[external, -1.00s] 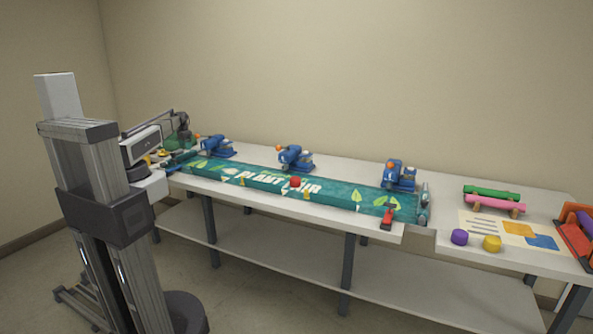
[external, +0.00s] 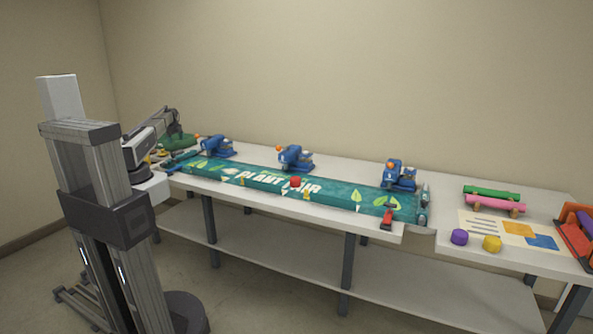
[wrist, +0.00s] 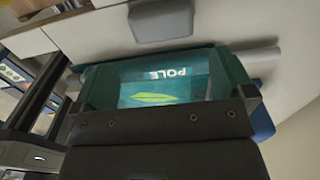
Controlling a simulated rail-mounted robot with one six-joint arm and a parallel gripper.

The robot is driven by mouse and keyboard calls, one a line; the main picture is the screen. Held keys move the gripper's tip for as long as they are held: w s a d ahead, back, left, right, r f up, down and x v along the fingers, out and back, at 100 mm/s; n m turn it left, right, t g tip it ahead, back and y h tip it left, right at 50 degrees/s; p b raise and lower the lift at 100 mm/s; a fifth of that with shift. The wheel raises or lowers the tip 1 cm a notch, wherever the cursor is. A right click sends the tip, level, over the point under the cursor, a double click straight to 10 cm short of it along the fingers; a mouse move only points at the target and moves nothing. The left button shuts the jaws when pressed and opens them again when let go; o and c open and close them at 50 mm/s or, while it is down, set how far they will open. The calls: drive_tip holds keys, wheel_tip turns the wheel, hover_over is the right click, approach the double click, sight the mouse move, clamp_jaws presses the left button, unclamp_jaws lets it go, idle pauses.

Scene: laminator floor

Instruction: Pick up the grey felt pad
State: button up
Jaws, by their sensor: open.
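A dark grey, flat pad with rounded corners (wrist: 161,20) lies on the pale table top at the upper middle of the wrist view. It appears to be the grey felt pad. My gripper (wrist: 160,100) is open at the bottom of the wrist view, its dark body across the lower middle. The pad lies beyond it, apart from it and not between the jaws. In the external view my arm reaches over the table's far left end, where I cannot make out the pad or the fingertips.
A teal piece with white lettering and a green leaf (wrist: 165,88) fills the middle of the wrist view. A long teal printed banner (external: 290,185) runs along the table. Blue clamp-like devices (external: 295,158) stand behind it.

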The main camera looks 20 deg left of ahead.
sight(177, 151)
wheel_tip(177, 151, down, 10)
drive_tip(key=b, duration=0.8)
drive_tip(key=shift+w+a+r, duration=0.1)
drive_tip(key=shift+w+r, duration=0.05)
drive_tip(key=shift+r, duration=0.1)
drive_tip(key=shift+r+p, duration=0.25)
drive_tip(key=shift+p, duration=0.05)
drive_tip(key=c, duration=0.6)
